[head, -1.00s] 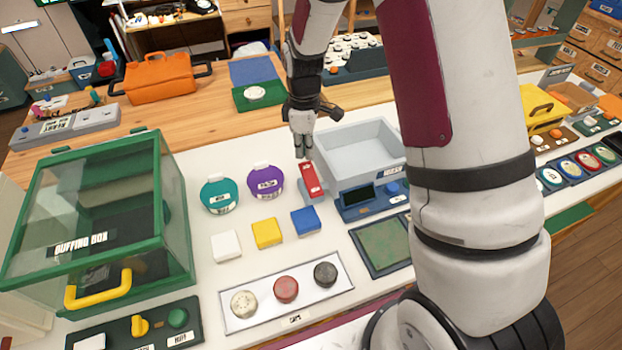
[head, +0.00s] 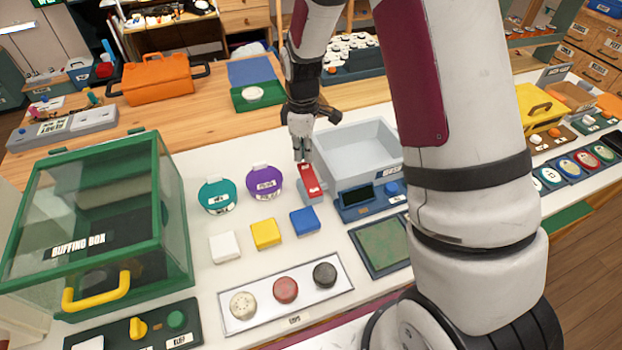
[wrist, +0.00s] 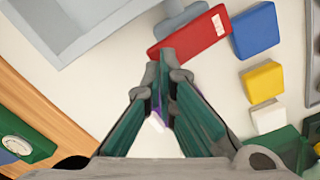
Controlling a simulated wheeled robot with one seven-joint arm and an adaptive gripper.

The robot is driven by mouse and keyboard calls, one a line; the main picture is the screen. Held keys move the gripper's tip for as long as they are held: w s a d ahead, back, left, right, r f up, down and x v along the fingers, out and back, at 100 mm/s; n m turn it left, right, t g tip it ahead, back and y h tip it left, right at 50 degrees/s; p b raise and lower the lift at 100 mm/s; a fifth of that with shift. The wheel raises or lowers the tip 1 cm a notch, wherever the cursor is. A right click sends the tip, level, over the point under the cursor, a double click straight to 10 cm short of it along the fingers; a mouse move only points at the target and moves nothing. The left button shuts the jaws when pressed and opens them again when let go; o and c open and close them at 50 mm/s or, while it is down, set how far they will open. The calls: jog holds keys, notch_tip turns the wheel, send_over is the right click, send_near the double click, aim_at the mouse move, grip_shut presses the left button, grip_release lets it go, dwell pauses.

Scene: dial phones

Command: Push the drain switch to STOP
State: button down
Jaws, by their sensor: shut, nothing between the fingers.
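The drain switch is a red bar (head: 310,183) with a white label on its near end, on a grey mount beside the grey basin. In the wrist view the red bar (wrist: 203,35) lies just beyond the fingertips, its label at the right end. My gripper (head: 302,158) is shut and empty, pointing down at the far end of the bar. In the wrist view my gripper's closed fingertips (wrist: 167,62) overlap the bar's left end. I cannot tell whether they touch it. The label is too small to read.
The grey basin (head: 358,148) stands right of the switch. Purple (head: 264,184) and teal (head: 216,196) round containers stand to the left. Blue (head: 304,221), yellow (head: 265,233) and white (head: 224,246) blocks lie nearer. A green-framed box (head: 160,225) fills the left.

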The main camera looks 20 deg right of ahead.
aim_at(310, 177)
jog(key=shift+f+b, duration=0.55)
jog(key=shift+f, duration=0.9)
dwell(0.5)
jog(key=shift+r+p, duration=0.8)
jog(key=shift+r, duration=1.2)
jog(key=s+r+m+t, duration=0.1)
jog(key=s+r+m, duration=0.3)
jog(key=r, duration=0.6)
jog(key=s+r+m+t, duration=0.1)
jog(key=s+r+m, duration=0.1)
jog(key=s+r, duration=0.55)
jog(key=s+r+m+t, duration=0.3)
jog(key=s+r+m, duration=0.3)
jog(key=s, duration=0.9)
notch_tip(310, 177, up, 3)
jog(key=shift+s+f, duration=0.1)
jog(key=shift+s, duration=0.05)
